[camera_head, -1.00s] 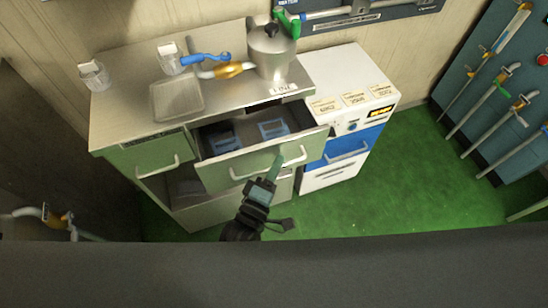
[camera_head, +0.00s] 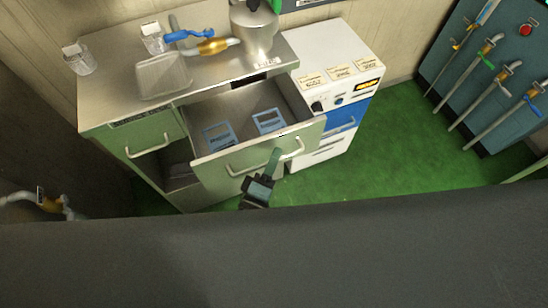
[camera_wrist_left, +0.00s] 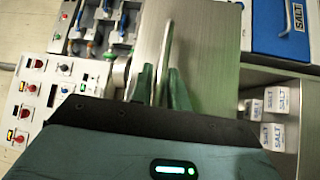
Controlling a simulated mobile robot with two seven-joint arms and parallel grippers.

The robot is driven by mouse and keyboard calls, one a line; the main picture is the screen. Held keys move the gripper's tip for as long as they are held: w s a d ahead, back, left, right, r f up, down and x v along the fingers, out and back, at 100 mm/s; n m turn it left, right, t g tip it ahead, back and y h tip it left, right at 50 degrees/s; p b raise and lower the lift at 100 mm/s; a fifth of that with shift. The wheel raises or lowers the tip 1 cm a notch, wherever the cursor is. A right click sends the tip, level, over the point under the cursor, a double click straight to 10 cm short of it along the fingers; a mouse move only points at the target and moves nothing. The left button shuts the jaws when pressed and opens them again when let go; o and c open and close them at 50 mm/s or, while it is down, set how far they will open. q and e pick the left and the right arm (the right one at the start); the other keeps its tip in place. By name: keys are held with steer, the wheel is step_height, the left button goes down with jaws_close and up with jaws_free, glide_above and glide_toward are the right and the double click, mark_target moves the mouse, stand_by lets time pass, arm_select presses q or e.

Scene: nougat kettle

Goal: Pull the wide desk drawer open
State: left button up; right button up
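The wide desk drawer (camera_head: 216,152) is pulled well out of the steel-topped green desk (camera_head: 105,107), and its inside is largely exposed. Two blue-framed items, one (camera_head: 218,136) to the left and one (camera_head: 268,121) to the right, lie on its floor. Its pale bar handle (camera_head: 246,170) runs across the front. My left gripper (camera_head: 274,158) is at the right part of this handle. In the left wrist view, its green fingers (camera_wrist_left: 161,88) stand close on both sides of the handle (camera_wrist_left: 166,48), closed around it. My right gripper is not in view.
A white and blue cabinet (camera_head: 338,60) adjoins the desk at right. The green floor (camera_head: 385,145) beyond it is clear.

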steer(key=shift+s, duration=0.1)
arm_select(q)
steer(key=v, duration=0.8)
steer(key=shift+b, duration=0.4)
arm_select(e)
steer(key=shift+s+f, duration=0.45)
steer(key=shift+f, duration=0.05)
arm_select(q)
steer(key=shift+w, duration=0.1)
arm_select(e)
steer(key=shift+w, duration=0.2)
